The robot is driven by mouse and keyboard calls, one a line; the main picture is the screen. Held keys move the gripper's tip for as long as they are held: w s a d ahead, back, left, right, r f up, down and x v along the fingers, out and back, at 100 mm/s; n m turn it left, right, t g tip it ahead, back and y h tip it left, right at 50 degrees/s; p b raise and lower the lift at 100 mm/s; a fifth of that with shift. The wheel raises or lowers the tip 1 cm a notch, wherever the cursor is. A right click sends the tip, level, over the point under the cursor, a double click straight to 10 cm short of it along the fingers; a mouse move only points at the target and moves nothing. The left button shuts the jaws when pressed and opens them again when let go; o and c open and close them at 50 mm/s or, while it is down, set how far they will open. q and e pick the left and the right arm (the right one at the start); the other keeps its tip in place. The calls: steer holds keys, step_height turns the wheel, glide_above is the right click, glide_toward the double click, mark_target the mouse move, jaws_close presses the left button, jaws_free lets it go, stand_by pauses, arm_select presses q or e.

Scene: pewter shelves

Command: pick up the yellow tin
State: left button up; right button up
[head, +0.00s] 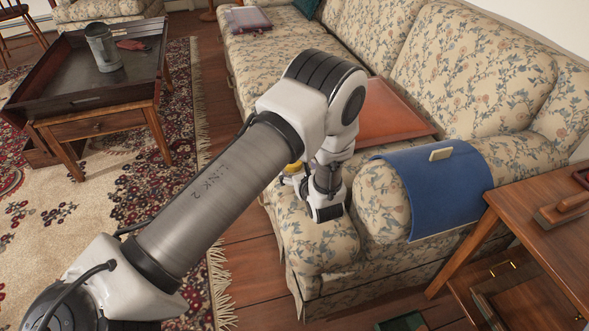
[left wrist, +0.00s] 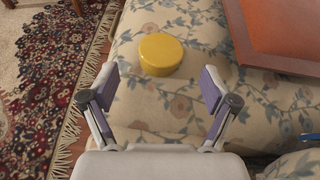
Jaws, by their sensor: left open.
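The yellow tin (left wrist: 160,54) is round and flat-topped and sits on the floral sofa's arm or seat edge in the left wrist view. In the head view only a small part of the yellow tin (head: 294,167) shows beside my arm. My left gripper (left wrist: 159,84) is open and empty, its two purple-padded fingers spread wide. The tin lies just ahead of the fingertips, between their lines and apart from both. In the head view my left gripper (head: 291,179) is partly hidden by its own arm. My right gripper is not in view.
A reddish-brown tray (head: 395,118) lies on the sofa (head: 375,35) beyond my arm; its corner shows close right of the tin in the wrist view. A blue cloth (head: 432,190) with a pale block (head: 441,153) drapes the sofa. A wooden side table (head: 545,235) stands at right.

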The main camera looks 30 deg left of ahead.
arm_select(q)
steer(key=b+x, duration=0.1)
steer(key=x, duration=0.3)
steer(key=shift+w+a+f, duration=0.15)
steer(key=c, duration=1.2)
steer(key=shift+c, duration=0.2)
